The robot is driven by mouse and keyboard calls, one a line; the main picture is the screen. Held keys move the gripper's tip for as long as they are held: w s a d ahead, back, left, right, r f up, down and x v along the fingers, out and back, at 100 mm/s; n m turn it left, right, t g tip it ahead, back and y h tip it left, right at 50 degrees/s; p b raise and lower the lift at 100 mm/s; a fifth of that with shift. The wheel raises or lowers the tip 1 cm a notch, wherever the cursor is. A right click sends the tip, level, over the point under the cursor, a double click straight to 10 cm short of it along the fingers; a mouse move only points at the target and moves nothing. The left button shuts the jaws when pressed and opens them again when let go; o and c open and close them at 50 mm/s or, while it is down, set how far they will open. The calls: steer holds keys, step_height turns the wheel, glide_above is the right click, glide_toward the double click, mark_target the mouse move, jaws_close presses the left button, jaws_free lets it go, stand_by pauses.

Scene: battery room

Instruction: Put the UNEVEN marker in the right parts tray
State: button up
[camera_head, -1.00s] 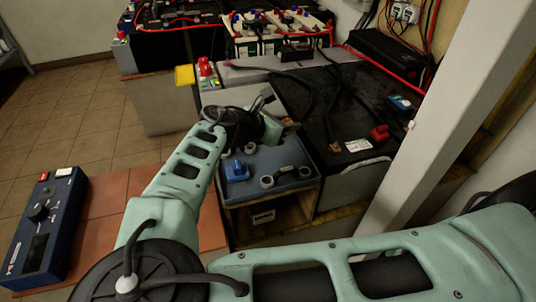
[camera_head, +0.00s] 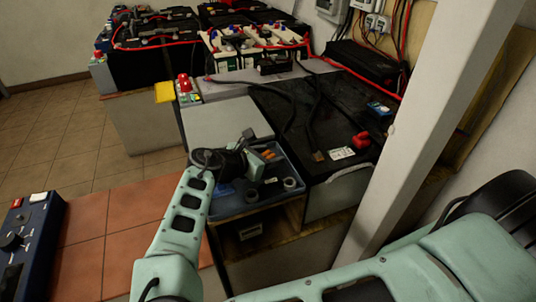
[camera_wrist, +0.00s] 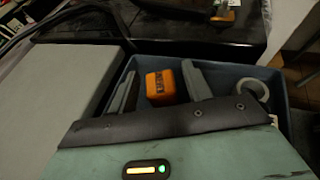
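An orange block (camera_wrist: 166,86) with dark lettering too small to read stands in the wrist view; I cannot tell if it says UNEVEN. It lies between the two grey fingers of my gripper (camera_wrist: 160,70), with a gap on its left side and the right finger close to it. My gripper is open. The blue parts tray (camera_wrist: 288,98) surrounds this spot; it also shows in the head view (camera_head: 300,182). Orange shows at the tray's back in the head view (camera_head: 268,154). My gripper's palm hides the lower part of the tray, and I cannot tell if the fingers touch the block.
Grey rings (camera_head: 290,183) lie in the tray's right part. A pale flat-topped box (camera_head: 222,122) adjoins the tray behind and left. A white post (camera_head: 415,130) rises at right.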

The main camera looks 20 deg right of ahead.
steer(key=shift+r, duration=0.15)
steer(key=v, duration=1.2)
steer(key=shift+p, duration=0.3)
